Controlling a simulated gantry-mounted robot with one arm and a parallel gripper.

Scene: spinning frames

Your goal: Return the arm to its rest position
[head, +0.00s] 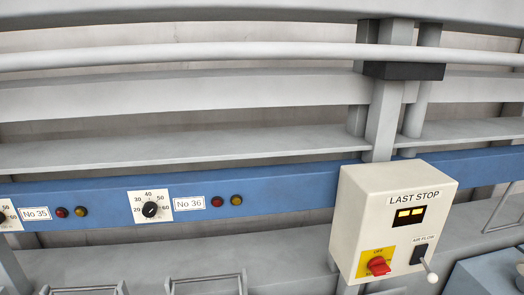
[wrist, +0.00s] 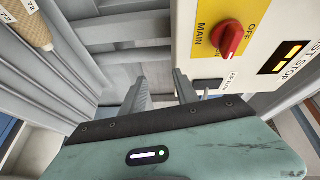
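My gripper (wrist: 160,85) shows in the wrist view with its two ribbed grey fingers apart and nothing seen between them. Its teal body fills the bottom of that view. The cream control box (head: 350,215) marked LAST STOP stands at the right in the head view; it also fills the upper right of the wrist view (wrist: 262,75), close beyond the right finger. I see no contact between the fingers and the box, though the gap is hard to judge. My gripper cannot be made out in the head view.
The box carries a red rotary switch (head: 379,266) on a yellow plate and a black air-flow switch (head: 419,254). A white-knobbed lever (head: 430,272) sticks out below. A blue rail (head: 290,188) with dials runs left. A tan bobbin (wrist: 28,22) is at the wrist view's upper left.

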